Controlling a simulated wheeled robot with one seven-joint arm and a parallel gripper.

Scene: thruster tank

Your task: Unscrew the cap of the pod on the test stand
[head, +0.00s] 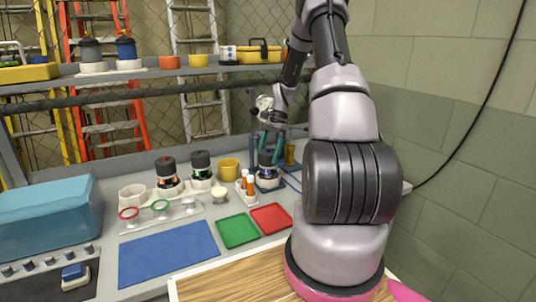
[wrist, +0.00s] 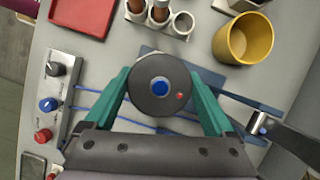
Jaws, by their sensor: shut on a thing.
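The pod (head: 267,171) stands upright on the test stand (head: 253,135) at the back of the bench, right of centre in the head view. In the wrist view I look down on its round dark cap (wrist: 154,88), which has a blue centre and a small red dot near the edge. My gripper (wrist: 158,95) has its green fingers shut on the cap, one on each side. It also shows in the head view (head: 269,145), above the pod. The cap hides most of the pod body from above. I cannot tell whether the thread is loose.
A yellow cup (wrist: 243,40), a rack with tubes (wrist: 160,15) and a red tray (wrist: 82,14) are close by. A control box with knobs (wrist: 50,100) is on the left in the wrist view. Two other pods (head: 201,170) stand left of the yellow cup. Green tray (head: 237,231) is empty.

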